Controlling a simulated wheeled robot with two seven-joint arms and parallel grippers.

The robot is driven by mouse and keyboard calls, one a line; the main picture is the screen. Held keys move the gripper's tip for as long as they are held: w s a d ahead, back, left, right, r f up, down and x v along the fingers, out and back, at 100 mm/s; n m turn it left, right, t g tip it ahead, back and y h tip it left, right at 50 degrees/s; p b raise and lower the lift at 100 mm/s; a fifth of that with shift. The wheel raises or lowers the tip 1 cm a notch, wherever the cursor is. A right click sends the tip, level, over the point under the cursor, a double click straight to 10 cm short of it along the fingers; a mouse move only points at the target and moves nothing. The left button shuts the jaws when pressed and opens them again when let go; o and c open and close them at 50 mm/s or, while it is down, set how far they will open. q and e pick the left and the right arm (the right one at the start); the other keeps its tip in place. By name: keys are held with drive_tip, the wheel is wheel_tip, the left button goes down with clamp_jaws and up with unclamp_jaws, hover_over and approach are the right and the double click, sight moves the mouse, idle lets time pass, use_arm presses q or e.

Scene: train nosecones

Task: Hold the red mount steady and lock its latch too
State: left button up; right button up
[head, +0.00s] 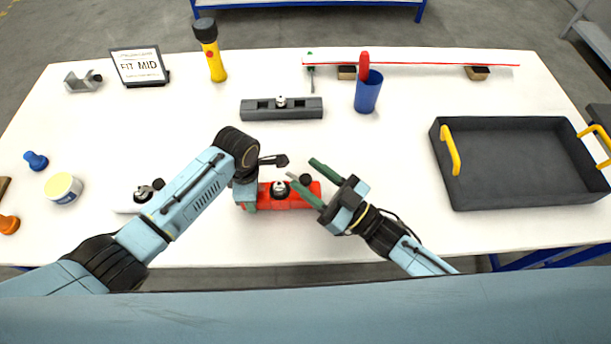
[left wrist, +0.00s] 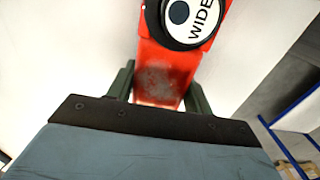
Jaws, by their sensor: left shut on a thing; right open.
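The red mount (head: 296,200) lies on the white table near its front edge, partly hidden by my left arm. In the left wrist view, the red mount (left wrist: 160,78) carries a round white and black disc marked "WIDE" (left wrist: 188,20). My left gripper (left wrist: 160,92) is shut on the near end of the red mount, its green fingers on either side. A dark knob, perhaps the latch, (head: 306,180) shows at the mount's right end; its state is too small to tell. My right gripper (head: 302,170) is open and empty, its green fingers above and beside the mount's right end.
A dark grey mount (head: 281,114) lies behind. A white mount (head: 128,204) is partly under my left arm. A blue cup (head: 368,96), a yellow flashlight (head: 212,58), a "FIT MID" sign (head: 139,67) and a black tray with yellow handles (head: 520,200) stand around. Table between mount and tray is clear.

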sight(311, 181)
drive_tip(key=s+d+f+m+t+h, duration=0.2)
drive_tip(key=s+d+f+m+h, duration=0.35)
drive_tip(key=f+h, duration=0.2)
drive_tip(key=shift+n+h, duration=0.25)
drive_tip(key=shift+n, duration=0.2)
drive_tip(key=x, duration=1.1)
drive_tip(key=shift+w+a+r, duration=0.15)
drive_tip(key=shift+a+r, duration=0.2)
drive_tip(key=shift+a, duration=0.15)
drive_tip(key=shift+c, duration=0.5)
drive_tip(key=c, duration=0.9)
drive_tip(key=shift+r, duration=0.1)
drive_tip(key=n+g+y, duration=0.4)
drive_tip(key=y, duration=0.1)
drive_tip(key=shift+w, duration=0.1)
drive_tip(key=shift+a+n+g+y, duration=0.1)
drive_tip(key=shift+n+g+y, duration=1.1)
drive_tip(key=shift+n+g, duration=0.55)
drive_tip(key=shift+g, duration=0.45)
